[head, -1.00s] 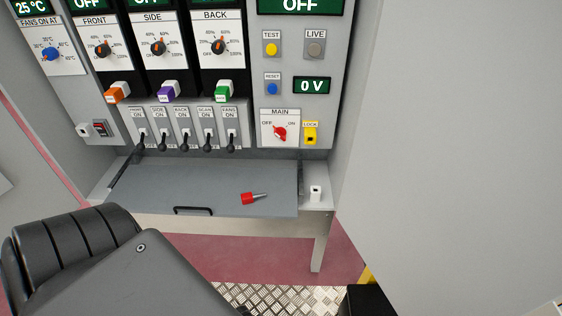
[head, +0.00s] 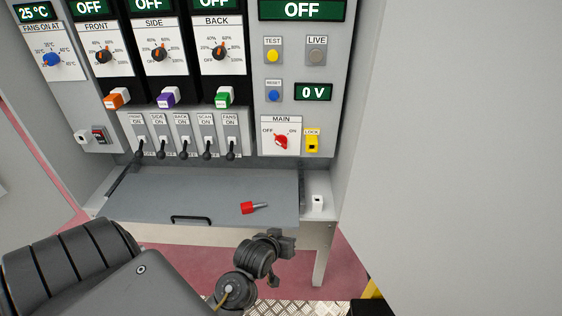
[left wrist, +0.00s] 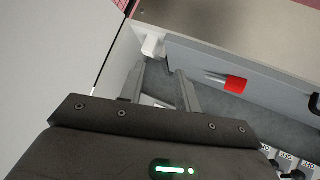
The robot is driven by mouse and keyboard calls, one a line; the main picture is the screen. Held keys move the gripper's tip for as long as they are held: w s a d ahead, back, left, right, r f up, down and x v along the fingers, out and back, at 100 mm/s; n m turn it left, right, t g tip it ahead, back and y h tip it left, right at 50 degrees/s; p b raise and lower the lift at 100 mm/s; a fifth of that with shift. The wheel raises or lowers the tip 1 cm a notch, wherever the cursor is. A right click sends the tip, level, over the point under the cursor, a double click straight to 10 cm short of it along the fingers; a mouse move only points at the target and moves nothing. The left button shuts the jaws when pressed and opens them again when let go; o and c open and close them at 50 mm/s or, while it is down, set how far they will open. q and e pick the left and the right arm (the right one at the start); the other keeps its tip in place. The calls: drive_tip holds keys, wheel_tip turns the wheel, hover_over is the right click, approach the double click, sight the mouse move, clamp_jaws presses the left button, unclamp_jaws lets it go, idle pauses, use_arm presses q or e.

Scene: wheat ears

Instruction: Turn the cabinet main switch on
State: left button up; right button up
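The main switch (head: 281,142) is a red knob on a white plate marked MAIN, OFF and ON, low on the cabinet's right panel. The knob is tilted towards OFF, and the large display above (head: 302,10) reads OFF. The yellow lock (head: 312,144) is right of it. A red-handled key-like piece (head: 249,207) lies on the grey flap (head: 150,205); it also shows in the left wrist view (left wrist: 235,85). My left gripper (head: 286,243) is below the flap's front edge in the head view. Its fingers (left wrist: 158,72) are apart and empty. My right gripper is not in view.
A white block (head: 317,203) stands on the ledge right of the flap; it shows beyond the left fingers (left wrist: 151,45). Several black levers (head: 183,148) stick out above the flap, which has a black handle (head: 191,219). A plain grey panel (head: 450,150) fills the right side.

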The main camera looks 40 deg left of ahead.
use_arm(q)
drive_tip(key=w+a+r+n+t+y, duration=0.4)
drive_tip(key=w+a+r+n, duration=0.3)
drive_tip(key=w, duration=0.3)
drive_tip(key=n+y, duration=0.4)
drive_tip(key=y, duration=0.1)
approach(281, 145)
drive_tip(key=p+x, duration=0.1)
drive_tip(key=x, duration=0.8)
drive_tip(key=shift+d, duration=0.1)
drive_tip(key=shift+c, duration=0.2)
clamp_jaws()
